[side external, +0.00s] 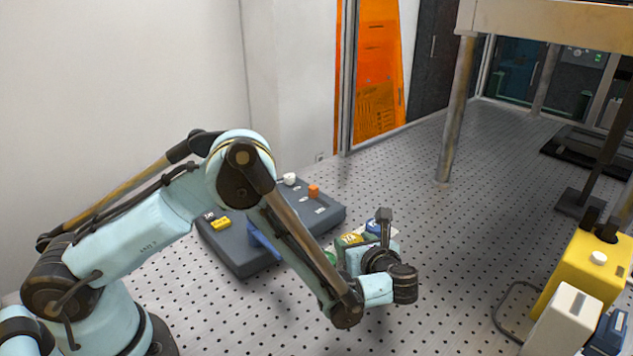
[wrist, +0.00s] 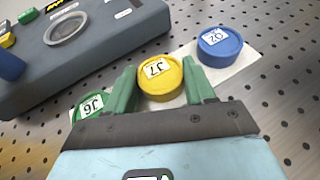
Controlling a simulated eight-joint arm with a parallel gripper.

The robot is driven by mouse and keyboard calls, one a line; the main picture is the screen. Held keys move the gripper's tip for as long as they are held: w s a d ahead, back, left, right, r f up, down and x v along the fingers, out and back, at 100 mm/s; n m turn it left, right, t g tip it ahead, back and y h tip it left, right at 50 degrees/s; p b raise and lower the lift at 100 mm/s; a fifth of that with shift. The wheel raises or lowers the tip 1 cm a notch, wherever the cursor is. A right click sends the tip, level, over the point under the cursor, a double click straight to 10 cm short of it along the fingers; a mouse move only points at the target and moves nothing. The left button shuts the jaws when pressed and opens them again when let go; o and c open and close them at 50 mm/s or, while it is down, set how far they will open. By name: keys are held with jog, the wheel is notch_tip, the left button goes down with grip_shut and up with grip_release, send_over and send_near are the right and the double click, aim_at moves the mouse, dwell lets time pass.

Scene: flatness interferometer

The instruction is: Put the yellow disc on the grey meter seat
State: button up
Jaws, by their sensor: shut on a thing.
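The yellow disc (wrist: 160,76), with a white label, sits between the green fingers of my gripper (wrist: 160,88) in the wrist view, one finger on each side. My gripper is shut on it. The disc appears at or just above the pale plate; I cannot tell whether it touches. In the side view the yellow disc (side external: 350,239) is partly hidden by my gripper. The grey meter (wrist: 130,45) stands beyond the plate, with a round, ringed seat (wrist: 67,29) on top that looks empty. The meter (side external: 300,224) is partly behind my arm in the side view.
A blue disc (wrist: 219,42) is close right of my gripper and a green disc (wrist: 91,106) close left, both on the pale plate (wrist: 243,64). Small knobs, including an orange one (side external: 313,191), stand on the meter. A yellow machine (side external: 585,270) stands at right. Perforated table is clear between.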

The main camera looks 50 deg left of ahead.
jog(key=o, duration=1.1)
jog(key=shift+c, duration=0.2)
jog(key=v, duration=1.1)
jog(key=shift+w+d+f, duration=0.1)
jog(key=shift+d+f, duration=0.05)
jog(key=shift+f, duration=0.05)
jog(key=shift+d+r, duration=0.3)
jog(key=shift+d, duration=0.05)
jog(key=s+a+r+n+g+h, duration=0.1)
jog(key=a+r+n+h, duration=0.4)
jog(key=a+r+n, duration=0.4)
jog(key=s+a+n+h, duration=0.2)
jog(key=s+n, duration=0.1)
jog(key=s+a+n+t+h, duration=0.1)
jog(key=s+a+n+h, duration=0.1)
jog(key=s+n, duration=0.1)
jog(key=s+a+n+h, duration=0.2)
jog(key=s+n, duration=0.2)
jog(key=n, duration=0.1)
jog(key=shift+r+t+h, duration=0.25)
jog(key=shift+t+h, duration=0.05)
jog(key=shift+o, duration=0.5)
jog(key=n, duration=0.1)
jog(key=s+n+t, duration=0.1)
jog(key=n, duration=0.1)
jog(key=shift+s+h, duration=0.1)
jog(key=shift+h, duration=0.2)
